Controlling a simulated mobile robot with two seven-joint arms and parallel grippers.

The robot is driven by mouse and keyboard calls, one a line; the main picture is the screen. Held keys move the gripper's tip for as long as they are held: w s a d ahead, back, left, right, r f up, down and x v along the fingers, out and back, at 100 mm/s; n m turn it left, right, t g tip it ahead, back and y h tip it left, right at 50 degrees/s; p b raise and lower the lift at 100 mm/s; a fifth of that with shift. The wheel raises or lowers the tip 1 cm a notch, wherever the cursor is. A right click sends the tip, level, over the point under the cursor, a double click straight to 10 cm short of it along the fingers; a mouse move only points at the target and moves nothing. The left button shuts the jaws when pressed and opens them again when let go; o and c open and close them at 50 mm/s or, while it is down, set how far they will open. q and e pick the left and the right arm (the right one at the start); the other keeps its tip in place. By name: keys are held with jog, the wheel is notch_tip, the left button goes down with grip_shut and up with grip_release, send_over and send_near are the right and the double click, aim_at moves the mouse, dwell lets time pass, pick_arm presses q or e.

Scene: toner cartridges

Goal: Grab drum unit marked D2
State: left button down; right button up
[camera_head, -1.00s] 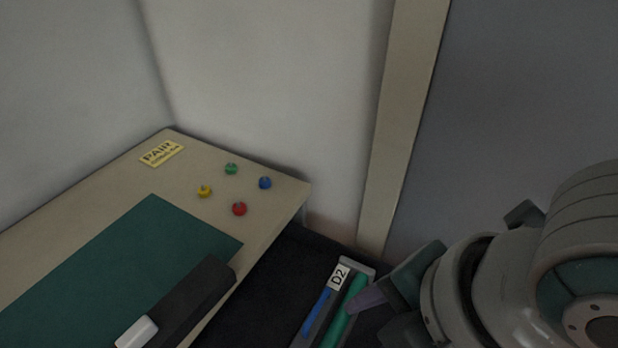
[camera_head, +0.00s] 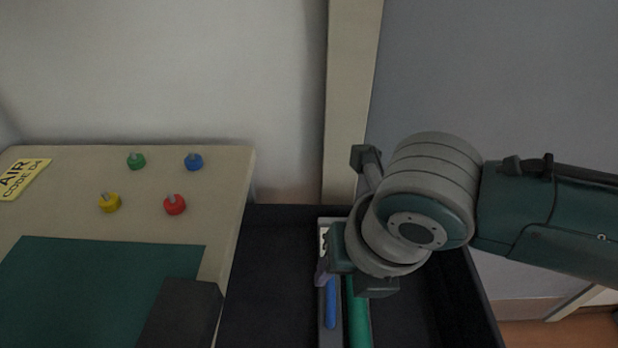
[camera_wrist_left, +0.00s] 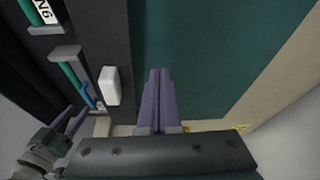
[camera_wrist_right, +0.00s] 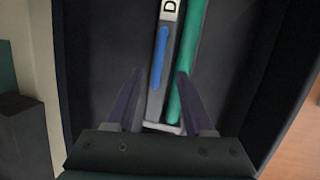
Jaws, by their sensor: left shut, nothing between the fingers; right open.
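The drum unit marked D2 (camera_wrist_right: 156,70) lies in a dark bin, with a blue bar and a green roller; only the D of its label shows in the right wrist view. In the head view the unit (camera_head: 331,305) is partly hidden by my right gripper (camera_head: 327,275). My right gripper (camera_wrist_right: 160,80) is open, its fingertips apart on either side of the unit's near part; contact cannot be told. My left gripper (camera_wrist_left: 158,76) is shut and empty above the table's green mat, outside the head view.
The dark bin (camera_head: 262,270) has walls close to my right arm. The table (camera_head: 225,170) at left holds a green mat (camera_head: 90,285), a black block (camera_head: 183,315) and several coloured knobs. Another unit labelled N6 (camera_wrist_left: 45,12) shows in the left wrist view.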

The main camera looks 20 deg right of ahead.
aim_at(331, 284)
pick_arm(q)
jog(key=shift+a+f+b, duration=0.1)
jog(key=shift+f+b, duration=0.65)
jog(key=shift+f, duration=0.15)
pick_arm(e)
jog(key=x, duration=0.4)
jog(key=shift+w+a+f, duration=0.15)
jog(key=shift+w+f, duration=0.1)
jog(key=shift+f, duration=0.1)
pick_arm(q)
jog(key=shift+a, duration=0.15)
pick_arm(e)
jog(key=shift+c, duration=1.2)
grip_shut()
jog(key=shift+r, duration=0.1)
